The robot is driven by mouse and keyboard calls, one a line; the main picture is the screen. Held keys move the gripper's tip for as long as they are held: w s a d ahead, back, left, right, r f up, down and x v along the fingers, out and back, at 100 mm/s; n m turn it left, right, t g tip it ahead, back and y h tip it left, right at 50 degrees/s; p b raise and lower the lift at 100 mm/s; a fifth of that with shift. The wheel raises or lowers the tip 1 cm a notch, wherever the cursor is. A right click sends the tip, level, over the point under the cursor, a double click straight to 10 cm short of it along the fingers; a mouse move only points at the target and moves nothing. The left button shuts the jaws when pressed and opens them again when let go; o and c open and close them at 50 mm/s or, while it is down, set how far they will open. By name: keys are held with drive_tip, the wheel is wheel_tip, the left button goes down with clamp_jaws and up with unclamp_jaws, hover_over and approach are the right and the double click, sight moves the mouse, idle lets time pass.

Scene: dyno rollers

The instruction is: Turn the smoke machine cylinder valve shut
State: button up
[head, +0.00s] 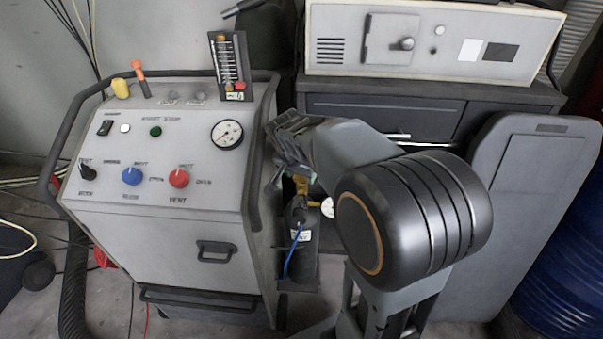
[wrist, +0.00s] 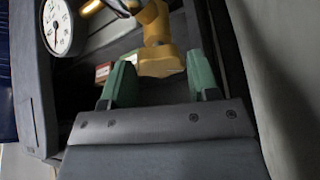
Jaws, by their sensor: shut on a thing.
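The gas cylinder (head: 302,255) is dark with a pale label and stands upright between the smoke machine and the cabinet. Its brass valve (head: 301,184) shows at its top, partly covered by my arm. In the wrist view the brass valve knob (wrist: 160,62) sits between the green fingertips of my gripper (wrist: 161,78). In the head view my wrist and arm hide most of the gripper and the contact.
The smoke machine (head: 160,235) with knobs and a gauge stands left. A small round gauge (head: 327,207) sits beside the valve; a gauge also shows in the wrist view (wrist: 58,27). A blue hose (head: 292,258) runs down the cylinder. A grey panel (head: 530,220) and blue drum (head: 565,285) stand right.

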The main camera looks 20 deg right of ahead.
idle(0.5)
drive_tip(key=o, duration=0.9)
